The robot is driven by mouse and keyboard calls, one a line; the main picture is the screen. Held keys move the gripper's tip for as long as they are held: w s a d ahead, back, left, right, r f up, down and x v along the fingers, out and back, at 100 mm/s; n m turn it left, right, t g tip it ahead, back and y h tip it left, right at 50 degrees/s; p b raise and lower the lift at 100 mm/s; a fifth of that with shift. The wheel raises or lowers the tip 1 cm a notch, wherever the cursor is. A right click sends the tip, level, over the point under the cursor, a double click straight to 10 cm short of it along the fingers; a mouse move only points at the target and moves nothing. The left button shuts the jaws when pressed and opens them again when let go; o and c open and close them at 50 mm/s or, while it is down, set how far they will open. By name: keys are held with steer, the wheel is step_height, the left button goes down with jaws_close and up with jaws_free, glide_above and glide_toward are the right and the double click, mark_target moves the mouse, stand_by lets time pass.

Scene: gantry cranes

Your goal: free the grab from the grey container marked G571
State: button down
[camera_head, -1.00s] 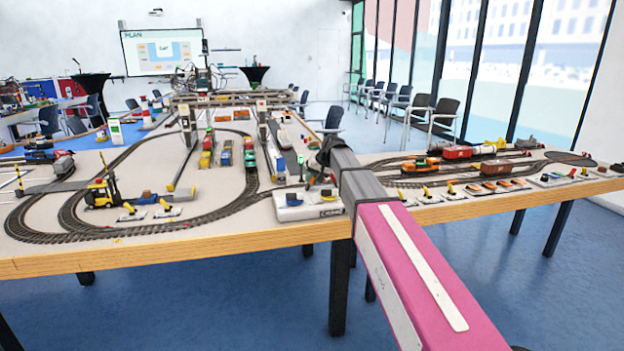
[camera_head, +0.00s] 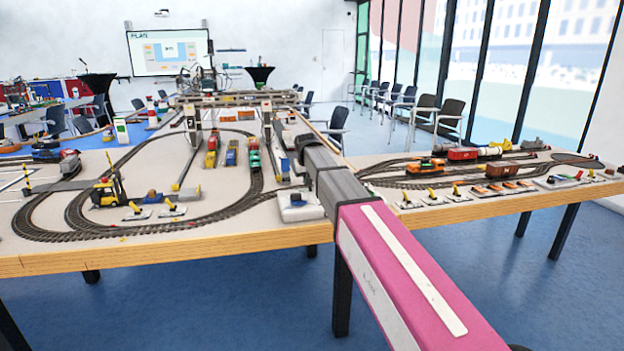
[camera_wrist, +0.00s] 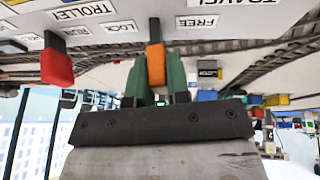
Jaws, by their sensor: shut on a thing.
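In the wrist view my gripper (camera_wrist: 156,72), with green fingers, is shut on an orange lever (camera_wrist: 155,52). The lever stands on a white control panel (camera_wrist: 105,40), seen upside down, with the words TROLLEY, LOCK and FREE. The FREE label (camera_wrist: 197,21) is to the lever's right in that view. A red lever (camera_wrist: 56,66) stands apart on the left. In the head view my arm hides the gripper and part of the white control box (camera_head: 298,207). The gantry crane (camera_head: 228,103) stands over the tracks. I cannot make out the grab or the G571 marking.
Coloured wagons (camera_head: 231,153) stand on tracks under the crane. A yellow forklift (camera_head: 106,190) is at the left. More trains (camera_head: 462,154) and small lever plates (camera_head: 457,193) are on the right. The table's front wooden edge (camera_head: 170,244) is clear.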

steer(key=shift+s+a+f+n+t+h, duration=0.15)
steer(key=shift+a+t+h, duration=0.2)
steer(key=shift+h, duration=0.4)
steer(key=shift+s+a+f+n+t+h, duration=0.15)
steer(key=shift+a+h, duration=0.3)
steer(key=shift+h, duration=0.3)
steer(key=c, duration=1.1)
jaws_free()
steer(key=v, duration=1)
steer(key=shift+s+a+r, duration=0.1)
steer(key=shift+a+r, duration=0.1)
steer(key=shift+r, duration=0.15)
